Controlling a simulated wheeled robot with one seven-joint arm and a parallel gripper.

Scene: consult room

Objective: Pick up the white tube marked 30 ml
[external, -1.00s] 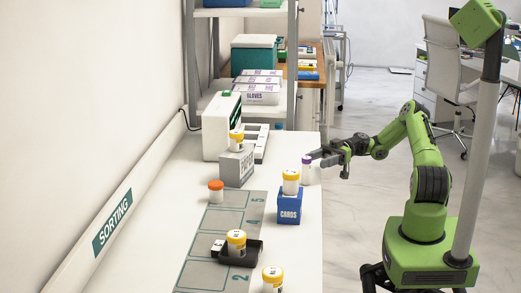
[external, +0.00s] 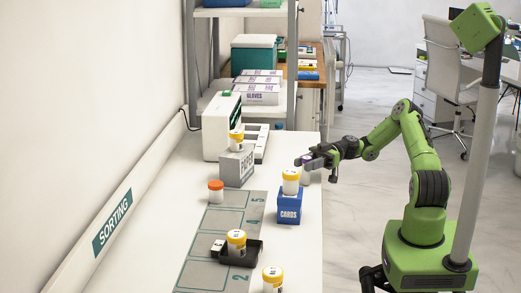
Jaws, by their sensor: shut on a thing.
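A small white tube with a purple cap (external: 306,177) is at the right edge of the white counter, behind the blue CARDS box. My gripper (external: 307,161) reaches in from the right and is shut on this tube near its top. The fingers cover much of the cap and upper body. The tube looks upright; I cannot tell whether its base touches the counter. Any 30 ml marking is too small to read.
A yellow-capped jar (external: 291,180) stands on the blue CARDS box (external: 289,208), close to my gripper. Other yellow-capped jars stand on a grey box (external: 237,168), in a black tray (external: 255,254) and at the front (external: 272,279). An orange-capped jar (external: 215,192) stands left.

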